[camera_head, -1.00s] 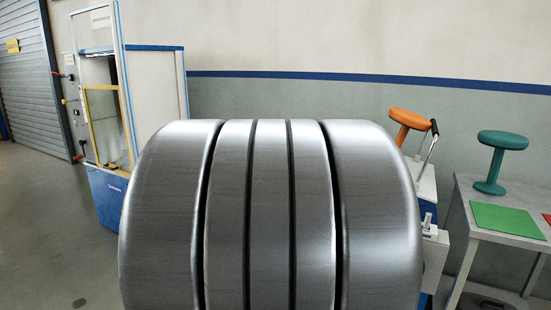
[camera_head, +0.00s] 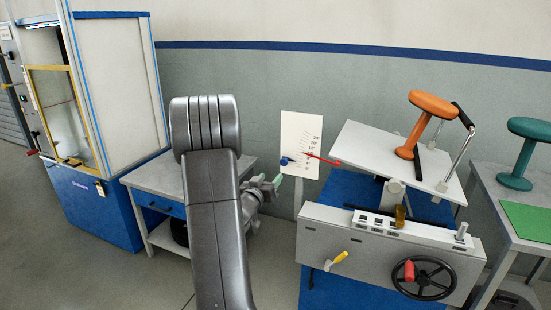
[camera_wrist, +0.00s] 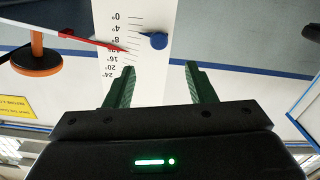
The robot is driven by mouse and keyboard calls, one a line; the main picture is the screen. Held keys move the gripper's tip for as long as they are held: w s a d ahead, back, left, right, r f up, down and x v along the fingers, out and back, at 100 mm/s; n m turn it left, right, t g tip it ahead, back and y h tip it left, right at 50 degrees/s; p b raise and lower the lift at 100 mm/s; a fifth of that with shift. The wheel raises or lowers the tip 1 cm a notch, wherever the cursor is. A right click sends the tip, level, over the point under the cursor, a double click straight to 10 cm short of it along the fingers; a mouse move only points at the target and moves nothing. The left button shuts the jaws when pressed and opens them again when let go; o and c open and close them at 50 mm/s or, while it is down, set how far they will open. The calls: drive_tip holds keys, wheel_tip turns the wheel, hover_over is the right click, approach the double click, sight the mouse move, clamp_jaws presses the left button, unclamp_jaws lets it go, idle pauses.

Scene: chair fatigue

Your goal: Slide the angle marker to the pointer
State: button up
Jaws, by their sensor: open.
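The angle scale (camera_head: 300,128) is a white upright board with degree marks; it shows upside down in the wrist view (camera_wrist: 128,12). The angle marker (camera_head: 286,160) is a small blue knob at the board's left edge, also in the wrist view (camera_wrist: 153,41). The red pointer (camera_head: 322,159) reaches over the scale from the right; its tip is slightly above the marker's level in the head view. It also shows in the wrist view (camera_wrist: 95,41). My gripper (camera_head: 272,183) has green fingers, spread and empty in the wrist view (camera_wrist: 159,70). The marker appears ahead of the gap, apart from both fingers.
A tilted white plate (camera_head: 372,150) carries an orange stool (camera_head: 430,104). Below it is a grey machine housing (camera_head: 330,238) with a black handwheel (camera_head: 425,280) and yellow lever (camera_head: 338,260). A grey table (camera_head: 165,180) stands left, a teal stool (camera_head: 528,135) right.

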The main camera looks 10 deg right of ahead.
sight(283, 163)
drive_tip(key=x, duration=1.3)
drive_tip(key=shift+w+d, duration=0.1)
drive_tip(key=shift+d, duration=0.1)
